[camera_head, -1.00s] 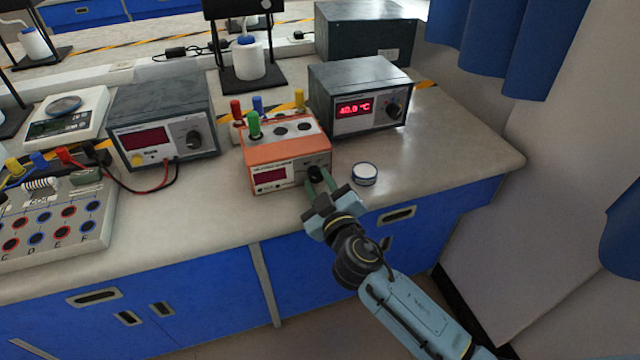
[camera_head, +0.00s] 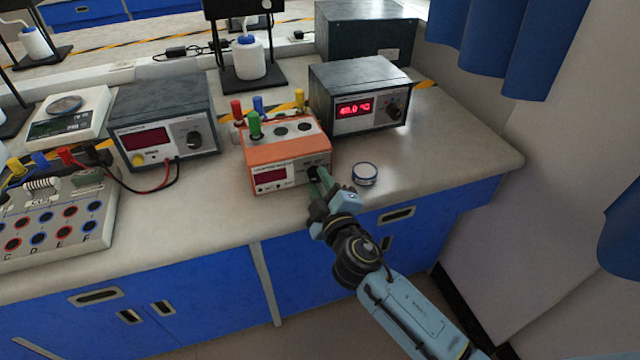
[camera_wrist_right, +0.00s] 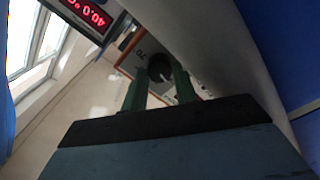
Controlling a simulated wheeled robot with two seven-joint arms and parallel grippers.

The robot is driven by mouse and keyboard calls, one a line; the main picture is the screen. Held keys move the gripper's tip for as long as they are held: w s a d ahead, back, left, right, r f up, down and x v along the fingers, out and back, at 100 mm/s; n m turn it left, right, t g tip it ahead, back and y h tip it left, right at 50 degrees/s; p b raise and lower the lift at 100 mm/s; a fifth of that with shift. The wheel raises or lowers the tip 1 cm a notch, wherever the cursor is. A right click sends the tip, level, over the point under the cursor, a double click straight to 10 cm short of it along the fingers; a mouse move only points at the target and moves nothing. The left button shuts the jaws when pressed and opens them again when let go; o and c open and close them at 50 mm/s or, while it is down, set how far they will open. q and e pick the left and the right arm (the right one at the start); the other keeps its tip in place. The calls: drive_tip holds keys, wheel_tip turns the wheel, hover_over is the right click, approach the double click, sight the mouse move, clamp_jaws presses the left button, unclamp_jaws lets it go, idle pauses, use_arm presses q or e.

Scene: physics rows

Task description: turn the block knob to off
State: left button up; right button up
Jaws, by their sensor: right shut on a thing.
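The orange block unit (camera_head: 286,152) stands on the bench with vials in its top and a dark red display (camera_head: 270,176) showing no readable digits. Its black knob (camera_head: 313,170) is at the right of the front panel. My right gripper (camera_head: 318,178) reaches it from the front, its green fingers shut on the knob. In the right wrist view the knob (camera_wrist_right: 160,67) sits between the two fingertips (camera_wrist_right: 160,78). The fingers partly cover the knob in the head view, and I cannot read its setting. My left gripper is not in view.
A grey unit reading 40.0 °C (camera_head: 357,95) stands behind right, and another grey unit (camera_head: 163,120) stands to the left. The bench is clear at right (camera_head: 450,150).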

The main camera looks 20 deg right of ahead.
drive_tip(key=o, duration=1)
drive_tip(key=shift+c, duration=0.2)
drive_tip(key=shift+f, duration=0.1)
